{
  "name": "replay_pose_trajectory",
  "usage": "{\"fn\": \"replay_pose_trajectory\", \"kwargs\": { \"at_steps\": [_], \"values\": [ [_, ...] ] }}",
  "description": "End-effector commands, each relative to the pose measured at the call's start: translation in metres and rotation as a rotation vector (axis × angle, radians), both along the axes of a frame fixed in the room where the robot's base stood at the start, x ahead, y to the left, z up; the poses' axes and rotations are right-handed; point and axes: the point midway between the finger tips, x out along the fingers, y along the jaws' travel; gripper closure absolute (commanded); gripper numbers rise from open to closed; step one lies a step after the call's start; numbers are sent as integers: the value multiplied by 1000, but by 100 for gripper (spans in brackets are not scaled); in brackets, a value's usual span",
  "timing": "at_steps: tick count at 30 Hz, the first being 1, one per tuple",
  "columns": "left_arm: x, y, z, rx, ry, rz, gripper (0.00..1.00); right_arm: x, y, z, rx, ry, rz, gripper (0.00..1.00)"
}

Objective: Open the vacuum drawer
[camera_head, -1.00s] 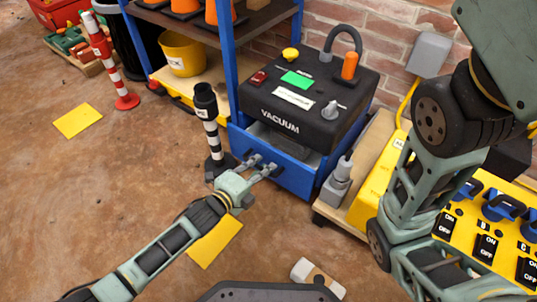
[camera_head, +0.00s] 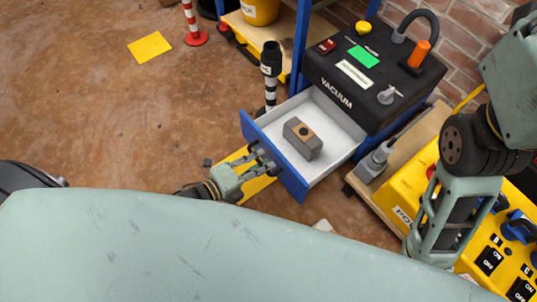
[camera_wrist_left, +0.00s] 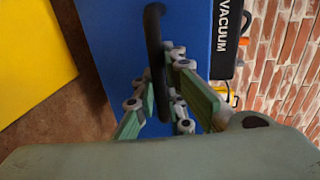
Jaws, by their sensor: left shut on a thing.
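The vacuum drawer (camera_head: 330,117) is pulled out from under the black VACUUM unit (camera_head: 372,75). Its blue front (camera_head: 291,178) faces my left gripper, and its white inside is visible. A grey-brown block (camera_head: 302,138) with a dark hole lies in it. My left gripper (camera_head: 262,158) is at the drawer front. In the left wrist view its green fingers (camera_wrist_left: 168,95) are around the black handle (camera_wrist_left: 155,45), shut on it. The handle is mostly hidden in the head view.
A black-and-white striped post (camera_head: 270,70) stands close beside the drawer's left side. A yellow box with switches (camera_head: 480,245) and a grey plug (camera_head: 374,162) are to the right. A yellow floor patch (camera_head: 150,46) lies on open floor at the left.

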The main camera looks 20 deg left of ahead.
Motion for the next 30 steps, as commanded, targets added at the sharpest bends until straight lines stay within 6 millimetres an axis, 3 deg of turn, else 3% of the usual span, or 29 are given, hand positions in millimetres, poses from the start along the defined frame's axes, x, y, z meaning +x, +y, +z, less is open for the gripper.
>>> {"fn": "replay_pose_trajectory", "kwargs": {
  "at_steps": [11,12,19,30],
  "values": [
    [-2,1,-1,1,0,0,100,1,0,-1,0,3,1,60],
    [-2,1,-1,1,0,0,90,1,0,-1,0,3,1,60],
    [-2,1,0,1,0,0,71,1,0,-1,0,4,1,60],
    [-6,4,1,1,1,0,71,0,0,0,-1,1,-1,60]
  ]
}}
